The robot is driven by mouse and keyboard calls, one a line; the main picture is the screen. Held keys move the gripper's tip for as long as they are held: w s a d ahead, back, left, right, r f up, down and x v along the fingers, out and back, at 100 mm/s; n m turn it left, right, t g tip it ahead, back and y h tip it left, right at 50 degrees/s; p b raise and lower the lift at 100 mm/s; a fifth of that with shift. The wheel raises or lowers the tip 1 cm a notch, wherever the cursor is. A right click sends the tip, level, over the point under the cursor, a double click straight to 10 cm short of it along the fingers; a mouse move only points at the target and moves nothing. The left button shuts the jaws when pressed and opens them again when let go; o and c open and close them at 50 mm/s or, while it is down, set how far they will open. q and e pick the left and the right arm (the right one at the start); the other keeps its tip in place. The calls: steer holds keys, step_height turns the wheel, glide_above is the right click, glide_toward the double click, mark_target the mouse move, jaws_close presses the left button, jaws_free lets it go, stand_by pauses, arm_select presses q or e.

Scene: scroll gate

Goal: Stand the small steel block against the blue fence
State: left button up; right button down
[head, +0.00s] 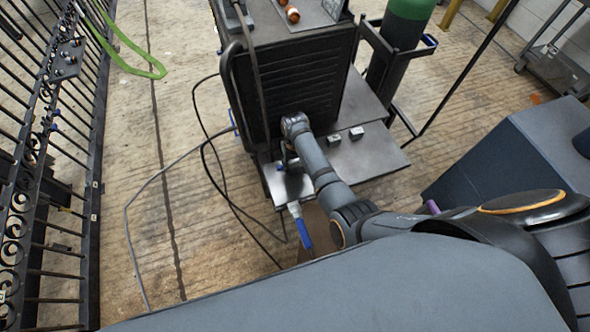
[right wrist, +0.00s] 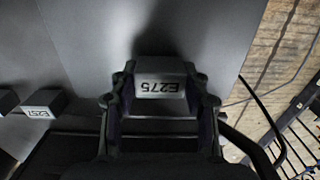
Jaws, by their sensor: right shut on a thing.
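My right gripper (head: 288,162) is low over the left part of a grey steel shelf (head: 380,158) at the foot of a black machine. In the right wrist view the gripper (right wrist: 160,98) is shut on a small grey steel block (right wrist: 160,70) with a pale marked face reading E275 upside down. In the head view this block is hidden by my arm. I cannot tell whether the block touches the shelf. I cannot make out a blue fence for sure in either view. My left gripper is not in view.
Two other small blocks stand on the shelf (head: 334,140) (head: 356,133); one with a marked face also shows in the wrist view (right wrist: 43,103). A blue-handled tool (head: 305,235) hangs at the shelf's front. Cables lie on the floor left. A black gate (head: 92,150) stands far left.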

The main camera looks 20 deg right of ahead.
mark_target(295, 164)
steer(key=shift+f, duration=0.3)
steer(key=c, duration=0.7)
jaws_free()
steer(key=shift+f, duration=0.15)
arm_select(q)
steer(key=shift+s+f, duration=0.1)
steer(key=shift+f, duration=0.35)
arm_select(e)
steer(key=shift+o, duration=0.2)
arm_select(q)
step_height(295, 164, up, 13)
steer(key=p, duration=1.3)
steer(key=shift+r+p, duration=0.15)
steer(key=shift+p, duration=0.15)
arm_select(e)
step_height(295, 164, up, 12)
